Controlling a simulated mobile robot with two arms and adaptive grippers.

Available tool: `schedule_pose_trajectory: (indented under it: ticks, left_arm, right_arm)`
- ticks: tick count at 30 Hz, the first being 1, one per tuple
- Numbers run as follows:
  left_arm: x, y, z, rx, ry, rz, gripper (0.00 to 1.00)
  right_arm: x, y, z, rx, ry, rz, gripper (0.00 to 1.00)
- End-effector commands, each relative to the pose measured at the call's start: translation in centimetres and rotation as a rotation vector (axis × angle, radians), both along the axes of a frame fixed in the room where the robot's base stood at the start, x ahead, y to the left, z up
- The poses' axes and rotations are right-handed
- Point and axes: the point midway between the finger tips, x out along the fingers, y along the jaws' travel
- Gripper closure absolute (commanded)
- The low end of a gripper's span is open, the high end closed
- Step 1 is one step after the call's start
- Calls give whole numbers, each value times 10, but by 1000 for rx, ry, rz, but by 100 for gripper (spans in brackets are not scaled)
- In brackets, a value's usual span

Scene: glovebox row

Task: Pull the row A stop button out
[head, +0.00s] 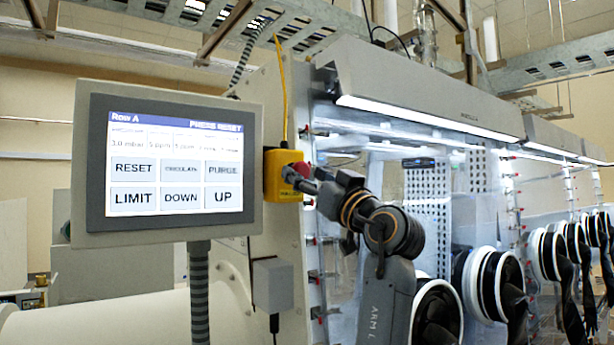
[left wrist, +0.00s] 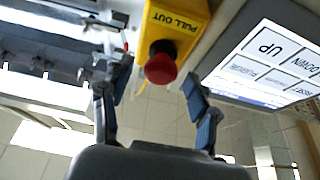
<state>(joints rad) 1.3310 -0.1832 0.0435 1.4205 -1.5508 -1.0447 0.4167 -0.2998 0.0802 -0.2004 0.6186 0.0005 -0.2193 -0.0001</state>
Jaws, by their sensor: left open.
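The row A stop button is a red mushroom head (left wrist: 160,67) on a yellow box (head: 271,178) marked PULL OUT, which also shows in the left wrist view (left wrist: 172,26). In the head view, only a little of the red head (head: 303,168) shows behind my fingers. My left gripper (head: 299,180) is at the box's right side. In the left wrist view, its two blue-padded fingers (left wrist: 157,74) stand open, one on each side of the red head, with gaps between. My right gripper is in neither view.
A panel (head: 170,170) left of the box reads Row A and PRESS RESET, with several keys; it stands close to one finger in the left wrist view. A yellow cable (head: 282,90) rises from the box. Glovebox ports with black gloves (head: 436,318) run off to the right.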

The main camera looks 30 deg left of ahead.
Motion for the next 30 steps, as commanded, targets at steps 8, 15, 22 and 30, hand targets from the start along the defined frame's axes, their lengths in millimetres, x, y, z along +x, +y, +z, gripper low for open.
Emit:
schedule_pose_trajectory:
  ticks: [8,15,22,30]
  left_arm:
    - [-18,-47,-21,1,1,-4,40]
    - [-34,-85,-37,2,1,-4,40]
    - [-41,-100,-43,0,1,-2,40]
    - [-41,-100,-44,1,0,-2,40]
  right_arm:
    - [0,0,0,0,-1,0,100]
    - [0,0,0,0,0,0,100]
    - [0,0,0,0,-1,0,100]
    - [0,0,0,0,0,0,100]
